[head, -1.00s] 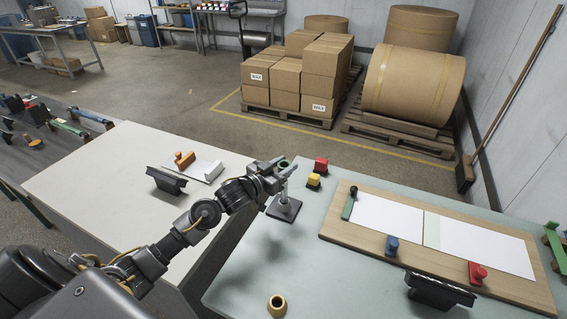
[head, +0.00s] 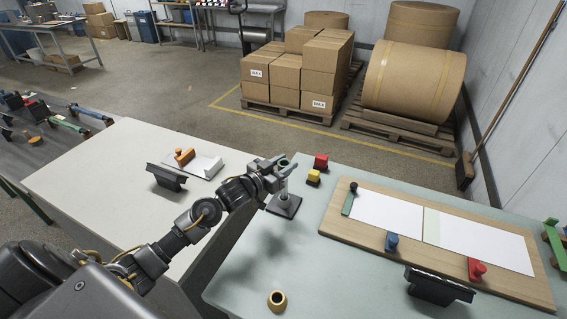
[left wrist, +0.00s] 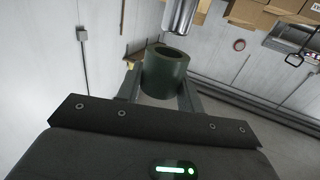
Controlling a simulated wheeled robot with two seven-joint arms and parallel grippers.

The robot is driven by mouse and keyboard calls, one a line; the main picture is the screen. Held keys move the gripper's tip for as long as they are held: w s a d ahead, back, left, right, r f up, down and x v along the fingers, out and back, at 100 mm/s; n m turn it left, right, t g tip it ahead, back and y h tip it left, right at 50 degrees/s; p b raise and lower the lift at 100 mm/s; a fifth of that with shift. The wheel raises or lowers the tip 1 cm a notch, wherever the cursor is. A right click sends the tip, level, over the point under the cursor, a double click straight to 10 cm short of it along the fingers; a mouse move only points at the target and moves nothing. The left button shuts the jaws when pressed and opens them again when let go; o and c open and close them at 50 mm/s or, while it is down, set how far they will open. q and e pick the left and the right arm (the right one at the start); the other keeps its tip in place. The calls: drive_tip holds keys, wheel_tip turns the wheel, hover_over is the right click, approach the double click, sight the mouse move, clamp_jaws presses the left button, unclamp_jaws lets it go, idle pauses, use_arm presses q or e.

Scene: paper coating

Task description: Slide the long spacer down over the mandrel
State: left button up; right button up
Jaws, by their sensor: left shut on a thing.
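The long spacer, a dark green hollow cylinder (left wrist: 164,75), is between the fingers of my left gripper (head: 283,169), which is shut on it. In the head view only a small part of the spacer (head: 284,162) shows between the fingers. The mandrel, a pale metal post (head: 284,188) on a dark square base (head: 284,205), stands upright on the table under the gripper. In the left wrist view a shiny metal cylinder (left wrist: 183,16), apparently the mandrel, lies beyond the spacer's open end, apart from it. My right gripper is not in view.
Red (head: 321,161) and yellow (head: 313,177) blocks stand behind the mandrel. A wooden board (head: 400,250) with white sheets is to the right. A pale table (head: 100,185) is left.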

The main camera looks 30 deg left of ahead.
use_arm(q)
drive_tip(key=shift+p, duration=0.5)
idle(1.1)
drive_tip(key=shift+f+b, duration=1.25)
drive_tip(key=shift+f, duration=0.8)
drive_tip(key=o, duration=1.1)
drive_tip(key=shift+b+v, duration=1.25)
drive_tip(key=shift+v, duration=4.2)
